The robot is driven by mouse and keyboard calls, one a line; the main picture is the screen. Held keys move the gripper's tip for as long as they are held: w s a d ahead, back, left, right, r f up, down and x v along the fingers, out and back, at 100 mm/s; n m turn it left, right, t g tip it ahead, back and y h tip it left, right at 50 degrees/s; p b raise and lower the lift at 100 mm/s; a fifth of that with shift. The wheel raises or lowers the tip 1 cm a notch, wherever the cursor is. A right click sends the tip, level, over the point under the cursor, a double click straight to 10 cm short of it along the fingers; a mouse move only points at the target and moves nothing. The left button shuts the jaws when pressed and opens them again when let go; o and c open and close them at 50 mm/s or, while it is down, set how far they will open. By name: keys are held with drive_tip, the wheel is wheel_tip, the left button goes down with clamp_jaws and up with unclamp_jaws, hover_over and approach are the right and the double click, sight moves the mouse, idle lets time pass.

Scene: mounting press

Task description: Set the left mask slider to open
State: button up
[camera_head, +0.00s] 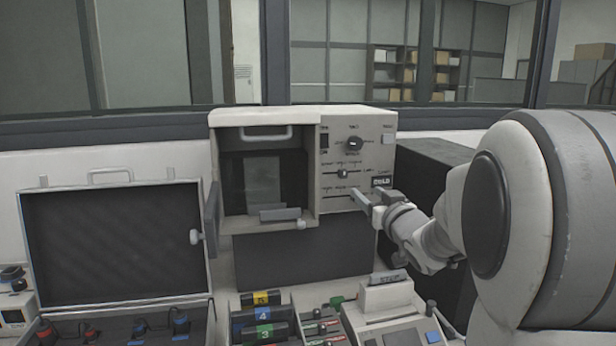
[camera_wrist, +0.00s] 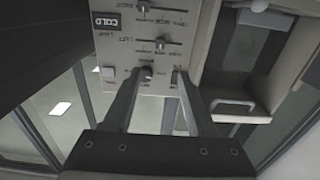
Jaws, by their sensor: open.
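The press's control panel (camera_head: 331,183) bears two horizontal mask sliders. One slider knob (camera_head: 343,173) sits near mid-slot under the round dial (camera_head: 354,143); it also shows in the wrist view (camera_wrist: 160,44), where the upside-down lettering beside it seems to read LEFT, though small. The other slider's knob (camera_wrist: 143,6) shows at the wrist view's top edge; in the head view my gripper hides part of that row. My gripper (camera_head: 363,197) is open and empty in front of the panel's lower part. In the wrist view its fingers (camera_wrist: 157,74) point at the panel; contact cannot be told.
The press chamber (camera_head: 262,180) stands open left of the panel, with a protruding handle below. A COLD display (camera_head: 381,181) lies right of the sliders. A dark box (camera_head: 430,180) stands at right. An open case (camera_head: 112,243) and several labelled cylinders (camera_head: 263,316) sit in front.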

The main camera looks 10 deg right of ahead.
sight(345, 174)
drive_tip(key=w+p, duration=0.1)
drive_tip(key=w, duration=1.4)
clamp_jaws()
idle(1.0)
